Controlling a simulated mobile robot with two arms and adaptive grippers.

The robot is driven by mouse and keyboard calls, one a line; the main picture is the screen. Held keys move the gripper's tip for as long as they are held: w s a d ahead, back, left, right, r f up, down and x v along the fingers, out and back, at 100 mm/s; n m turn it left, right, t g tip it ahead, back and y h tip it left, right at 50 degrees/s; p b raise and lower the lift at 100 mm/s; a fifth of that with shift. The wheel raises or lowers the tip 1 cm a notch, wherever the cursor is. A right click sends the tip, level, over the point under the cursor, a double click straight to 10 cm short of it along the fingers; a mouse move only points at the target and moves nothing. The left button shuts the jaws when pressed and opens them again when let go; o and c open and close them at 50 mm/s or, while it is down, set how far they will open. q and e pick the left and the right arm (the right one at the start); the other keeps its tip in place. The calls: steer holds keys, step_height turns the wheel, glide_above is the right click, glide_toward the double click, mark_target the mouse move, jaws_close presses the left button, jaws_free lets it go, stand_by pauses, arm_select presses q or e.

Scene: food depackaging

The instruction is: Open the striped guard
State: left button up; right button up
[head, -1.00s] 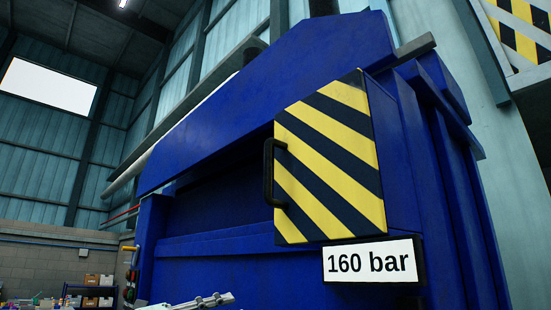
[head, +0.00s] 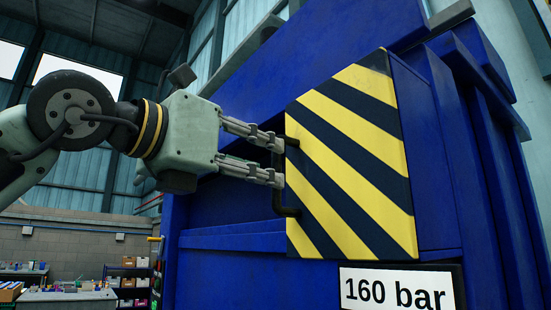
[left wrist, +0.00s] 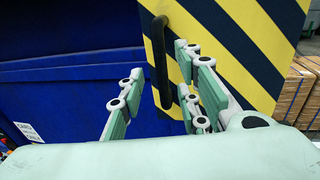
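The striped guard (head: 350,165) is a yellow and black box-shaped panel. It sits closed against the front of the blue machine. Its dark bar handle (head: 286,211) runs vertically along the left edge. My left gripper (head: 281,161) comes in from the left at the handle, fingers pointing right, and partly hides it. In the left wrist view the handle (left wrist: 160,55) stands between the spread fingers of my left gripper (left wrist: 159,74), with the guard (left wrist: 230,50) behind. The fingers are open; contact with the handle cannot be told. My right gripper is out of view.
A "160 bar" sign (head: 397,289) is fixed below the guard. The blue machine (head: 225,270) fills the middle and right. Shelves with boxes (head: 127,283) and a cluttered bench (head: 65,296) stand far off at lower left.

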mark_target(273, 169)
arm_select(q)
steer(key=p+x, duration=0.1)
steer(key=x, duration=0.3)
steer(key=shift+w+d, duration=0.2)
steer(key=shift+d, duration=0.15)
steer(key=shift+f, duration=0.1)
steer(key=shift+a, duration=0.1)
steer(key=shift+s+a, duration=0.1)
steer(key=shift+s, duration=0.05)
steer(key=shift+a, duration=0.1)
steer(key=shift+c, duration=0.9)
jaws_close()
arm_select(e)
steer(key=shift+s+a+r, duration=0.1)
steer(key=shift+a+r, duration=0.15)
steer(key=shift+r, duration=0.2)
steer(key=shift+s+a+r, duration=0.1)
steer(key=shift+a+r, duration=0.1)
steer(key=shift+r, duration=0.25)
